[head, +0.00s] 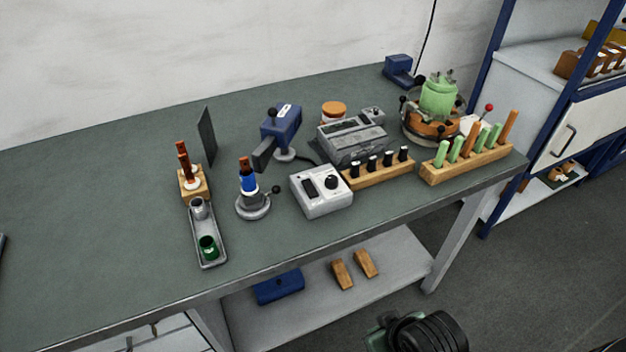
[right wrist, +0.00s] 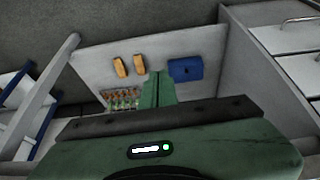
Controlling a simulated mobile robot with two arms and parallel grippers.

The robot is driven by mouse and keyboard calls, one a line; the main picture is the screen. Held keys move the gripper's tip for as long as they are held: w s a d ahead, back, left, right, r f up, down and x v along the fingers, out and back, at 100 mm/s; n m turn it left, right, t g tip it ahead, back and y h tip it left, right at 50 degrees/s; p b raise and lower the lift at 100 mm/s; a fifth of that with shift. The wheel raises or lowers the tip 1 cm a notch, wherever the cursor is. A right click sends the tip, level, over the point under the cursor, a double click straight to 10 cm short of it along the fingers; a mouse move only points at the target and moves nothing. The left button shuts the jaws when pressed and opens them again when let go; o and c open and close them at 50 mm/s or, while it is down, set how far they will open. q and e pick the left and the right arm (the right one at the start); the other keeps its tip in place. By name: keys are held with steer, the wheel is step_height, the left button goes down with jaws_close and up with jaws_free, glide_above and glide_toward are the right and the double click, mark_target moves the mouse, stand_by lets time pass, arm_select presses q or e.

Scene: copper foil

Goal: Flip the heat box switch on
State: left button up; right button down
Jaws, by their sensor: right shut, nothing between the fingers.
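The heat box, a light grey box (head: 325,205) with a dark rocker switch (head: 309,188) and a round black knob (head: 331,182) on its top, sits near the front edge of the workbench. I cannot tell the switch's position at this size. My right gripper shows in the right wrist view, its green fingers (right wrist: 158,78) shut and empty, with the lower shelf behind them. In the head view, a dark green and black part of my right arm (head: 415,333) is at the bottom, below the bench top and well apart from the box. My left gripper is not in view.
A wooden rack with black-capped pieces (head: 378,175) stands right beside the box. A grey device (head: 352,138) and a blue tool on a stand (head: 282,130) are behind it. A round stand with a blue piece (head: 250,190) is left. The bench's left part (head: 90,220) is clear.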

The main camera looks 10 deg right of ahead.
steer(key=w+a+r+t, duration=0.1)
steer(key=w+r+t, duration=0.1)
steer(key=w+r, duration=0.2)
steer(key=w+r+t, duration=0.2)
steer(key=w+r, duration=0.1)
steer(key=w, duration=0.1)
steer(key=w+a+r+t+y, duration=0.1)
steer(key=w+r+t, duration=0.1)
steer(key=w+r, duration=0.2)
steer(key=shift+w+a+r+t, duration=0.3)
steer(key=shift+w+r+t, duration=0.1)
steer(key=shift+w, duration=0.1)
steer(key=w+a+r+t+y, duration=0.1)
steer(key=w+r+t, duration=0.4)
steer(key=r, duration=0.5)
steer(key=shift+w+a+r+y, duration=0.15)
steer(key=shift+a+r+y, duration=0.15)
steer(key=shift+a+r, duration=0.05)
steer(key=p, duration=0.1)
glide_above(313, 188)
steer(key=s, duration=0.1)
steer(key=shift+d+f, duration=0.1)
steer(key=shift+f, duration=0.35)
steer(key=f, duration=0.1)
steer(key=w+f, duration=0.1)
steer(key=shift+f, duration=1.1)
